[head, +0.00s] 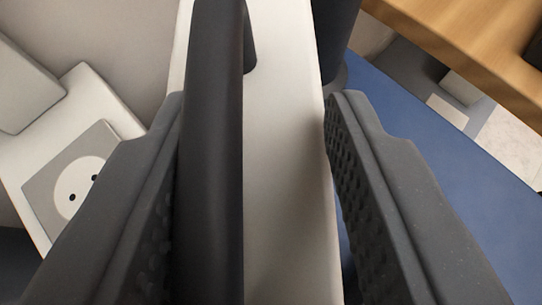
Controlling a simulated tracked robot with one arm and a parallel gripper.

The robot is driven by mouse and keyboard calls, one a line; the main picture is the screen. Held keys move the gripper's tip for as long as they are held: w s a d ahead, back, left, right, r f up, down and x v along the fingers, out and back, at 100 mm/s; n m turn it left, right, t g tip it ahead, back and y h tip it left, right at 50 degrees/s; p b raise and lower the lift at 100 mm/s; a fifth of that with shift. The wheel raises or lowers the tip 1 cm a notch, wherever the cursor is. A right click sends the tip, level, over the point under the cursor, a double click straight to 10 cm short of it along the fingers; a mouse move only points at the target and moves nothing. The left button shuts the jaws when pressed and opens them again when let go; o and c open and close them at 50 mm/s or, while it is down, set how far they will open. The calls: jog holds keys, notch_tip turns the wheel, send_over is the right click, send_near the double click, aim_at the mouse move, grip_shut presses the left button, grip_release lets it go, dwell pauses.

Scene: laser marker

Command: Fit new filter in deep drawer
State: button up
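My gripper (257,98) is open, with its two dark fingers wide apart. A dark grey bar (212,150), which looks like a drawer handle, runs lengthwise between the fingers. It lies close against the left finger; whether they touch I cannot tell. A wide gap separates it from the right finger. Behind the bar is a narrow cream panel (285,150), which looks like a drawer front; a dark bracket joins the bar to it near the top. No filter can be made out in this view.
A wall socket (72,190) on a pale box is at the left. A blue surface (440,150) lies to the right. A wooden top (470,45) crosses the upper right corner. A dark cylindrical part (335,35) stands just right of the panel's top.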

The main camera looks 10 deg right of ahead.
jog(key=shift+r+p, duration=0.5)
jog(key=shift+r, duration=0.2)
jog(key=b+v, duration=0.1)
jog(key=v, duration=1.1)
